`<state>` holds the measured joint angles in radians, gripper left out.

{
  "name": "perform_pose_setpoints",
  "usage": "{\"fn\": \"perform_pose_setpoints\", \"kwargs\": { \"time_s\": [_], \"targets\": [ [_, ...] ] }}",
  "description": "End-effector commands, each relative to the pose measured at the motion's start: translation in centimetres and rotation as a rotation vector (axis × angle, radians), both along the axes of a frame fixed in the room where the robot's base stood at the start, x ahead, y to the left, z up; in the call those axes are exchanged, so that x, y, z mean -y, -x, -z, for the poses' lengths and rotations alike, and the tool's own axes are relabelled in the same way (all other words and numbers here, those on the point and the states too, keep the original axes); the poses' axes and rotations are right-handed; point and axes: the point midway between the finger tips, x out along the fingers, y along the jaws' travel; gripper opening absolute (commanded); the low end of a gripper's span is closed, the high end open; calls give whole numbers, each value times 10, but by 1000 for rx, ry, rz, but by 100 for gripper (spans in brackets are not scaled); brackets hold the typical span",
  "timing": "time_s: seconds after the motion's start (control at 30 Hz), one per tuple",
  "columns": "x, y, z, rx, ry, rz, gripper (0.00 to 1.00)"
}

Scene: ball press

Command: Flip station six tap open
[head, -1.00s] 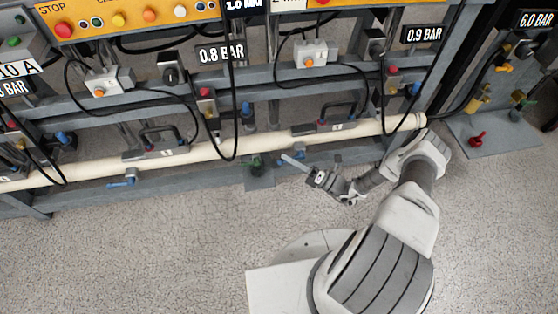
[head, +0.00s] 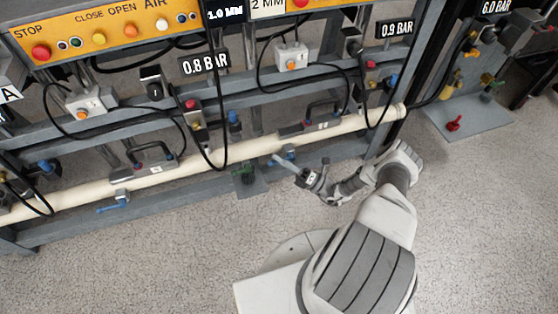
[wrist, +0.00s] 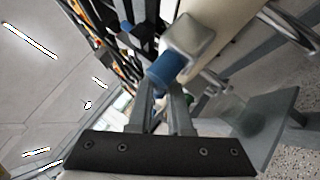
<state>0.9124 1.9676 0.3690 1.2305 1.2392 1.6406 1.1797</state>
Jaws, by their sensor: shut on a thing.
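A tap with a blue handle (head: 288,156) hangs below the cream pipe (head: 265,146), right of centre in the head view. In the wrist view its blue handle end (wrist: 166,69) is close and joins a grey metal body (wrist: 193,38). My gripper (head: 279,160) reaches it from the lower right in the head view. In the wrist view, the two grey fingers of my gripper (wrist: 160,97) run up to the blue handle and are shut on it. The fingertips are partly hidden behind the handle. The station's number is too small to read.
Another blue tap (head: 113,203) hangs below the pipe at left. A green fitting (head: 244,174) stands on a grey plate left of my gripper. Black hoses (head: 215,150) loop in front of the rack. A red tap (head: 453,123) stands at right. The floor in front is clear.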

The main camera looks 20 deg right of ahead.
Motion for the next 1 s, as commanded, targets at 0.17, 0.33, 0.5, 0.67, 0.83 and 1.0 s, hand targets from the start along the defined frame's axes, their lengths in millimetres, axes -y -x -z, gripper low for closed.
{"fn": "perform_pose_setpoints", "kwargs": {
  "time_s": [0.17,0.33,0.5,0.67,0.83,1.0],
  "targets": [
    [1,1,-1,1,-10,1,0],
    [1,1,-1,0,-11,1,0],
    [1,1,-1,1,-11,1,0],
    [1,0,-1,1,-10,2,46],
    [1,0,-1,0,-9,1,47],
    [3,2,1,-1,-9,1,47]
  ]
}}
